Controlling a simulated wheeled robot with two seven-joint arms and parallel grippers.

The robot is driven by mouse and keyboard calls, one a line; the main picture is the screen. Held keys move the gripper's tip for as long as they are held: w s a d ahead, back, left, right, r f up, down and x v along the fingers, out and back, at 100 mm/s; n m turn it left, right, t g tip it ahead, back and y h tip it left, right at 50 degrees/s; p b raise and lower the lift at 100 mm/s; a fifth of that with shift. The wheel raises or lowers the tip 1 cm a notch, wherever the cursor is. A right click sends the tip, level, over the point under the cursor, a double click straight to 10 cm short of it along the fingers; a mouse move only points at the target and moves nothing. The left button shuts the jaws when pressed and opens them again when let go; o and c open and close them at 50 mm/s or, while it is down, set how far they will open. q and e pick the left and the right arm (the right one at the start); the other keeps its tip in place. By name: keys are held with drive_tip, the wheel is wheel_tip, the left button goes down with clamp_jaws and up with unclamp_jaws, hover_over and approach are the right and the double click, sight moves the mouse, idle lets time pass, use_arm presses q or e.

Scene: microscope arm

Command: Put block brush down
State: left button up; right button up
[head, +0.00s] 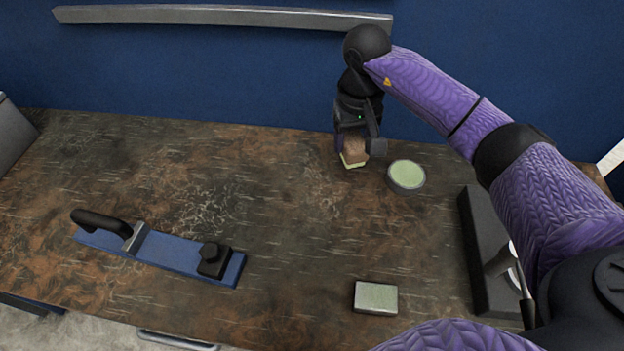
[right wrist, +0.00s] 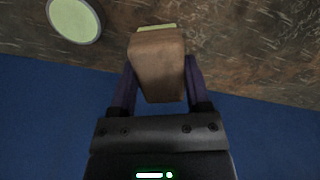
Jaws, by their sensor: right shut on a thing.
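The block brush (head: 354,150) has a brown wooden body and a pale green underside. It is at the back of the table, near the blue wall. My right gripper (head: 357,143) is shut on it from above. In the right wrist view the brush (right wrist: 158,65) sits between the two fingers of the gripper (right wrist: 158,85), with a pale green edge at its far end. In the head view the brush is low over the tabletop; whether it touches the wood I cannot tell. My left gripper is not in view.
A round green-topped tin (head: 406,175) stands just right of the brush. A small rectangular block (head: 375,297) lies at the front. A blue sanding board (head: 160,250) with black handles lies at left. A dark grey bar (head: 487,250) is at right. The middle of the table (head: 270,200) is clear.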

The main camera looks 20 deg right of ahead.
drive_tip(key=f, duration=0.3)
drive_tip(key=f+b, duration=0.1)
drive_tip(key=f, duration=0.5)
drive_tip(key=shift+d+f+b, duration=0.3)
drive_tip(key=shift+f, duration=0.15)
drive_tip(key=o, duration=1.1)
drive_tip(key=shift+r, duration=0.2)
wheel_tip(320, 180, up, 12)
drive_tip(key=shift+r+p, duration=0.1)
drive_tip(key=shift+p, duration=1.05)
